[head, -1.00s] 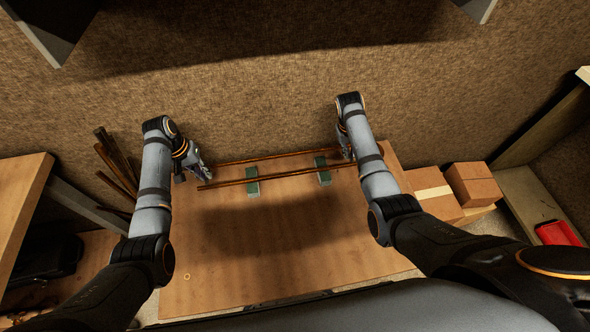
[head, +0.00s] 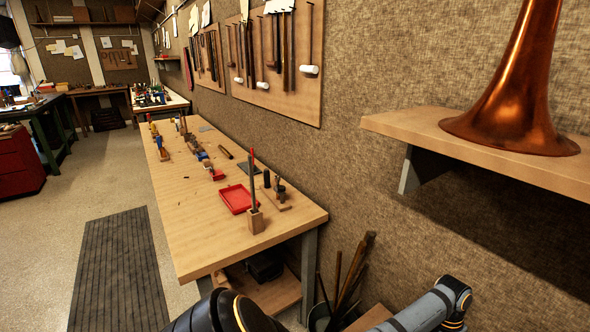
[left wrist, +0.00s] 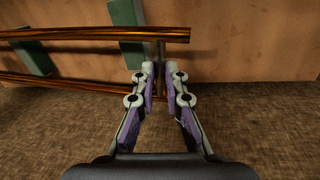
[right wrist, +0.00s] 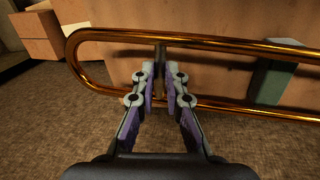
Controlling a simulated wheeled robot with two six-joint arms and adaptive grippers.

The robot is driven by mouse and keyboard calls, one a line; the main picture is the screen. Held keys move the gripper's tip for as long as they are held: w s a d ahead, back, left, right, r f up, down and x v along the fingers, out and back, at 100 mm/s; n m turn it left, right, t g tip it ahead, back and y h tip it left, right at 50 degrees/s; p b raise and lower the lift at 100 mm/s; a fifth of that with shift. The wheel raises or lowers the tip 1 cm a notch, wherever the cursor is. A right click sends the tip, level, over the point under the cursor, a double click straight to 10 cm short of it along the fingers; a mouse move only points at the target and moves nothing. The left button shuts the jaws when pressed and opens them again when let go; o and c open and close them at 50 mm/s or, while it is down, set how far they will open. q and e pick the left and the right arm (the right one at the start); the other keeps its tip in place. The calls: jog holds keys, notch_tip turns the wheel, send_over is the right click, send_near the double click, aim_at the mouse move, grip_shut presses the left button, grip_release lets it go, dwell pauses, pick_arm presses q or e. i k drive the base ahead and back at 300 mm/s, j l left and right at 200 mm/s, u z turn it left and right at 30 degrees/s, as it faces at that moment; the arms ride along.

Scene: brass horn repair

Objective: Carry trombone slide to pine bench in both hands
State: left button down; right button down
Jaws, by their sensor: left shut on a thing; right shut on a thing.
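The brass trombone slide, two long parallel tubes, shows in the left wrist view (left wrist: 90,34) and the right wrist view (right wrist: 215,42), where its rounded bow end is seen. My left gripper (left wrist: 160,72) is shut on the slide at a cross brace. My right gripper (right wrist: 160,72) is shut on a cross brace near the bow. Green blocks (left wrist: 35,57) lie under or close below the tubes; contact cannot be told. In the head view a light wooden bench (head: 215,225), possibly the pine bench, stands to the left. The slide and both gripper tips are outside that view.
The bench carries a red tray (head: 238,198), a small wooden block (head: 256,222) with upright rods, and several tools. A shelf (head: 480,148) with a copper horn bell (head: 515,95) juts from the wall. Cardboard boxes (right wrist: 55,30) stand beyond the bow. Open floor with a dark mat (head: 118,270) lies left.

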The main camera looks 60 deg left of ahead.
aim_at(183, 199)
jog(key=k+j+z, duration=0.1)
jog(key=z, duration=0.3)
jog(key=k+z, duration=0.4)
jog(key=k+j+z, duration=0.25)
jog(key=k+z, duration=0.15)
jog(key=k+j+z, duration=0.1)
jog(key=k+z, duration=0.3)
jog(key=k, duration=0.2)
jog(key=k+z, duration=0.45)
jog(key=k+l+u, duration=0.1)
jog(key=k, duration=1.95)
jog(key=k+u, duration=0.15)
jog(key=k, duration=0.2)
jog(key=k+j+u, duration=0.2)
jog(key=k, duration=0.15)
jog(key=u, duration=1.8)
